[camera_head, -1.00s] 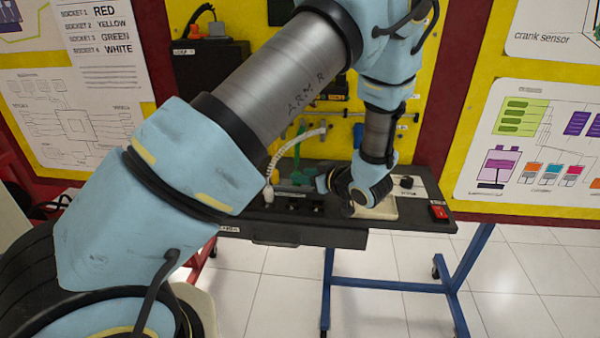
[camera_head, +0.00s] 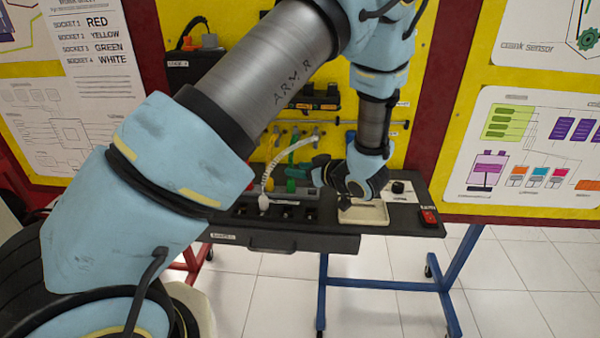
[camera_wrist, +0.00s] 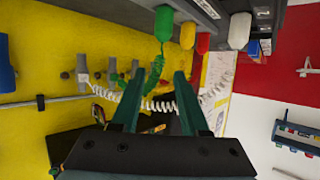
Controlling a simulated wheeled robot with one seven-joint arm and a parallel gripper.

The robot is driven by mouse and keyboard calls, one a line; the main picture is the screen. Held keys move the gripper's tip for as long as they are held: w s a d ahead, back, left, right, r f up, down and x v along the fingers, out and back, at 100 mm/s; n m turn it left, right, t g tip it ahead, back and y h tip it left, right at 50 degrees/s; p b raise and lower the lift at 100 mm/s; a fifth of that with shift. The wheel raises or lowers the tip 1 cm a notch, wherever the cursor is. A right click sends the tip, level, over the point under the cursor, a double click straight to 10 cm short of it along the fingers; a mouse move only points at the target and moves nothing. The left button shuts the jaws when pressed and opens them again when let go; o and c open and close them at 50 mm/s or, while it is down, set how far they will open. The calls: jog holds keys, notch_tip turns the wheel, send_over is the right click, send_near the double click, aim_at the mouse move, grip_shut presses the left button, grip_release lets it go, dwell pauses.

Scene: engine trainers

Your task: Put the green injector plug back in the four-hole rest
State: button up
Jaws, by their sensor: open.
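The green plug (camera_wrist: 163,22) stands in a grey bar, with a green coiled cord (camera_wrist: 155,72) running from it; it also shows in the head view (camera_head: 291,186). My gripper (camera_wrist: 158,73) is open, with its dark green fingers apart and nothing clearly held between them. The plug lies beyond the fingertips in the wrist view, apart from them. In the head view my gripper (camera_head: 269,175) points left over the bench. A dark strip with several holes (camera_head: 285,212), seemingly the four-hole rest, lies in front of the grey bar; a white plug (camera_head: 263,203) is at its left end.
Yellow (camera_wrist: 188,32) and red (camera_wrist: 203,43) plugs stand beyond the green one. A white coiled cord (camera_wrist: 160,105) crosses near the fingers. A pale tray (camera_head: 364,213) and a red switch (camera_head: 429,217) are on the bench's right. Hooks line the yellow board behind.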

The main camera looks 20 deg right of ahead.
jog(key=shift+r, duration=0.5)
jog(key=o, duration=0.6)
jog(key=shift+c, duration=0.2)
jog(key=b+v, duration=0.3)
jog(key=v, duration=0.7)
jog(key=shift+s+r+b, duration=0.2)
jog(key=shift+s+b, duration=0.15)
jog(key=shift+d, duration=0.15)
